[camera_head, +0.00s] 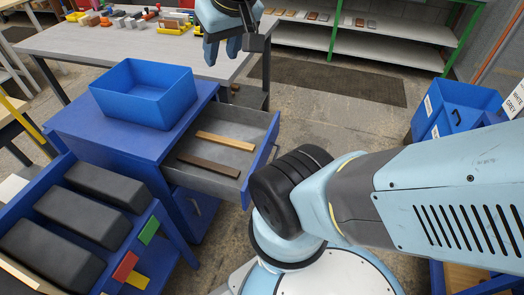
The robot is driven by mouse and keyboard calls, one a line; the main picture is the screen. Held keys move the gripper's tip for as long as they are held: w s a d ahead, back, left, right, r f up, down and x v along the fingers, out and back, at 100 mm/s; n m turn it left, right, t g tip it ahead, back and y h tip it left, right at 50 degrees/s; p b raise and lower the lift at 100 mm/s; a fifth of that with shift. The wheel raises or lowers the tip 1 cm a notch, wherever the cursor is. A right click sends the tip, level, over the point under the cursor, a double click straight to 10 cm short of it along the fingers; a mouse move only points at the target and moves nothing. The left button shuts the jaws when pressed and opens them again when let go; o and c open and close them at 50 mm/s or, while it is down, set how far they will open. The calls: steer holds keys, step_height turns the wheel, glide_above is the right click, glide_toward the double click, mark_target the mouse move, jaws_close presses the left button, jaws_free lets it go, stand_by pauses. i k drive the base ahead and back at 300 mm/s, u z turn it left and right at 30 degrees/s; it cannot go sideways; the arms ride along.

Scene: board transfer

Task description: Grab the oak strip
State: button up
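A light tan wooden strip (226,141), the oak-coloured one, lies flat in the open grey drawer (243,119) of the blue cabinet (70,128). A dark brown strip (208,165) lies in the same drawer, nearer to me and apart from it. The light blue and black end of my arm, with my gripper (222,48), shows at the top centre. It is above and beyond the drawer, away from both strips. Its fingers are small and partly hidden, so I cannot tell whether they are open or shut.
An empty-looking blue bin (145,94) stands on the cabinet top. A blue rack with dark grey blocks (68,255) is at lower left. A grey workbench (100,44) with small items stands behind. Blue bins (455,108) are at right. My arm covers the lower right.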

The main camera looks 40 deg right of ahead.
mark_target(228, 142)
steer(key=k, duration=0.75)
steer(key=z, duration=0.65)
steer(key=i, duration=1.05)
steer(key=u, duration=0.3)
